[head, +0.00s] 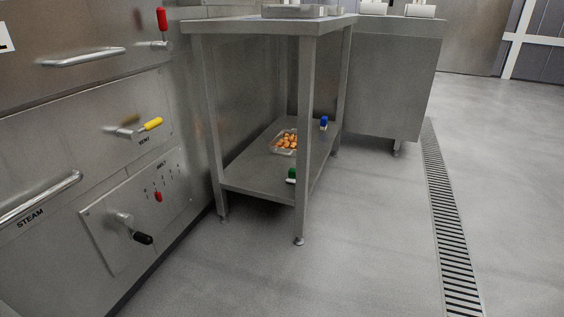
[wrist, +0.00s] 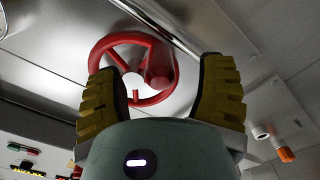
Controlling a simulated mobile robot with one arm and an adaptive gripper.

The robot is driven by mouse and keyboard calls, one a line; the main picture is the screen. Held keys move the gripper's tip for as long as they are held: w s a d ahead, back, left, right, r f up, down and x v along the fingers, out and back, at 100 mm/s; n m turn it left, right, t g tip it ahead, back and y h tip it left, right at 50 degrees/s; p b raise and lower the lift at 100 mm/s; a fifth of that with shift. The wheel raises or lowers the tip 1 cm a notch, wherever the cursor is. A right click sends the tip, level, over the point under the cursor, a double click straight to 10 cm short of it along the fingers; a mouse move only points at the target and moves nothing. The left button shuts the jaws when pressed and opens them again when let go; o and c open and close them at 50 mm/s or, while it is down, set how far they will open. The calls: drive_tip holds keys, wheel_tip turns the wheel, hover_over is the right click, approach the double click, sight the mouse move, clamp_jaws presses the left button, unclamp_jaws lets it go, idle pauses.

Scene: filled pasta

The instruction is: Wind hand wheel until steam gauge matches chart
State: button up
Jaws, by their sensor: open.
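The red hand wheel (wrist: 160,66) shows in the wrist view, with a round rim and a knob on its right side. It is mounted against a steel surface. My gripper (wrist: 158,72) is open, its two yellow ribbed fingers reaching toward the wheel, one on each side of its lower part in the picture. I cannot tell whether either finger touches the rim. The left finger hides part of the wheel's lower left. The wheel and my gripper are not in the head view. No steam gauge or chart can be made out in either view.
The steel machine has a STEAM-marked door with a bar handle (head: 40,200), a yellow-gripped lever (head: 152,124), a red-gripped lever (head: 162,19) and a black-knobbed crank (head: 142,238). A steel table (head: 250,27) stands beside it. Open floor lies right, with a drain grate (head: 446,220).

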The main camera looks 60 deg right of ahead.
drive_tip(key=b+v, duration=0.1)
drive_tip(key=v, duration=0.6)
drive_tip(key=shift+s, duration=0.15)
idle(0.3)
